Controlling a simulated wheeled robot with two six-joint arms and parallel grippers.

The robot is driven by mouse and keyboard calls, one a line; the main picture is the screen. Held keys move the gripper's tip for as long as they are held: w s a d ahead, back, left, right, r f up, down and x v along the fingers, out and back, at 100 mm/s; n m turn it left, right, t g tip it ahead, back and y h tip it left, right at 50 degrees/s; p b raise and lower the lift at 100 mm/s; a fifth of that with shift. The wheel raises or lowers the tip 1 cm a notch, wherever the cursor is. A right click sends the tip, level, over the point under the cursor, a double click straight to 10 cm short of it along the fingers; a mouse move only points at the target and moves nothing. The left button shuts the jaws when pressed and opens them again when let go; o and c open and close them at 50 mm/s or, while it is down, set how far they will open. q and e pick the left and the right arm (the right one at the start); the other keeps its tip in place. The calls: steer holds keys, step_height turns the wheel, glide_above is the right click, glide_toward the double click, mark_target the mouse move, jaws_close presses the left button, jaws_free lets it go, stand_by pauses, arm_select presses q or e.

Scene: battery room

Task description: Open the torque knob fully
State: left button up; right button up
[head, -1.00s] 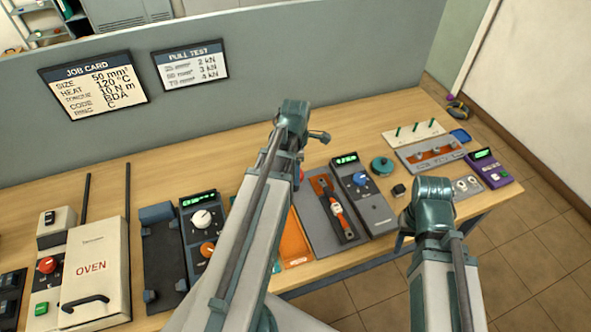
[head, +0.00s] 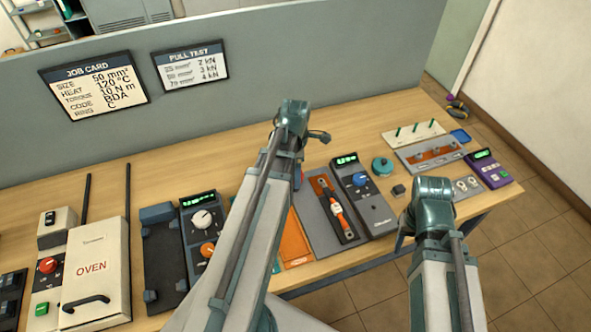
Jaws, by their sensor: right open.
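A dark grey box with a green lit display (head: 346,160) and a blue knob (head: 360,179) stands right of the middle of the bench. A torque tool with an orange and white body (head: 338,208) lies on a dark plate just left of this box. The knob's exact setting is too small to read. My right gripper (head: 403,236) is open, mostly hidden below its arm, right of the box's front end and apart from the knob. My left arm (head: 262,205) crosses the middle of the view; its jaws do not show clearly.
An oven (head: 92,262), a box with white and orange knobs (head: 203,219) and a dark plate stand on the left. A teal round piece (head: 382,166), a small black block (head: 398,191) and a purple device (head: 487,168) are on the right.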

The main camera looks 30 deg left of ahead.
arm_select(q)
step_height(320, 180, up, 14)
steer(key=p, duration=1.3)
steer(key=shift+f, duration=0.15)
steer(key=s+d+f+m+b, duration=0.2)
steer(key=d+f+m+b, duration=0.1)
steer(key=d+m, duration=0.5)
steer(key=s+d+f+m+b, duration=0.3)
steer(key=d+m, duration=0.5)
steer(key=m, duration=0.3)
steer(key=s+d+f+m+y+b, duration=0.1)
steer(key=s+d+f+m+b, duration=0.2)
steer(key=d+m, duration=0.6)
steer(key=shift+f+m, duration=0.35)
steer(key=shift+m, duration=0.05)
